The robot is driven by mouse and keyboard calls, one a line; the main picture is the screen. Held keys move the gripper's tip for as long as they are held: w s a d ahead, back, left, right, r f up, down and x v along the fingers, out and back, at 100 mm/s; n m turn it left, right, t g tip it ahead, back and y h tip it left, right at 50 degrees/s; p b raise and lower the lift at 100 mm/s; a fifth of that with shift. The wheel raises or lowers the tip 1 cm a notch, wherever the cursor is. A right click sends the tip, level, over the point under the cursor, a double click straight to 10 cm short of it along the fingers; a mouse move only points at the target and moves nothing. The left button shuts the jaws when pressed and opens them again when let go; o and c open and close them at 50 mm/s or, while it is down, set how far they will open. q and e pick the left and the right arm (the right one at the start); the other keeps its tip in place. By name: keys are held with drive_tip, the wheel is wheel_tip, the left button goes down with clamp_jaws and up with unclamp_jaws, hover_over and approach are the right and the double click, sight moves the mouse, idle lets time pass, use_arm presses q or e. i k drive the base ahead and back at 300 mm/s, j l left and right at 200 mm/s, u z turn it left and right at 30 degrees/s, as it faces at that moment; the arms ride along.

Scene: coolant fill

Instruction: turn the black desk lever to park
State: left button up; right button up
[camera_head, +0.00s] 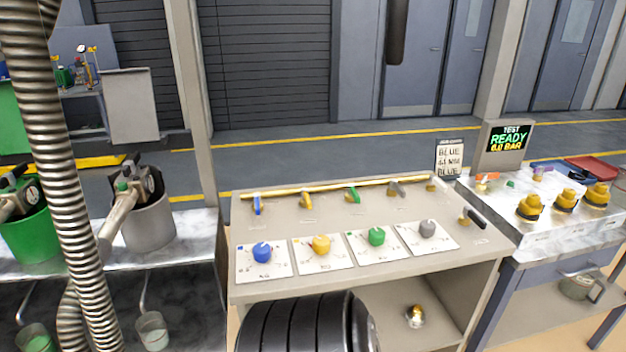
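The black desk lever (475,217) is at the right end of the beige sloped desk (330,208). Its dark handle slants down to the right, and a small brass-coloured part shows at its left side. Several smaller levers stand in a row along the desk: a blue lever (257,205), a yellow lever (305,201), a green lever (353,195) and a grey lever (396,189). The label by the black lever is too small to read. Neither of my grippers is in view, and nothing touches the black lever.
White plates on the desk carry a blue knob (262,252), yellow knob (321,244), green knob (377,236) and grey knob (428,229). The screen (505,142) reads "TEST READY 6.0 BAR". Yellow caps (530,207) stand on the right bench. A ribbed hose (62,180) hangs left.

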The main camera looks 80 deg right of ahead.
sight(468, 211)
drive_tip(key=z, duration=3.75)
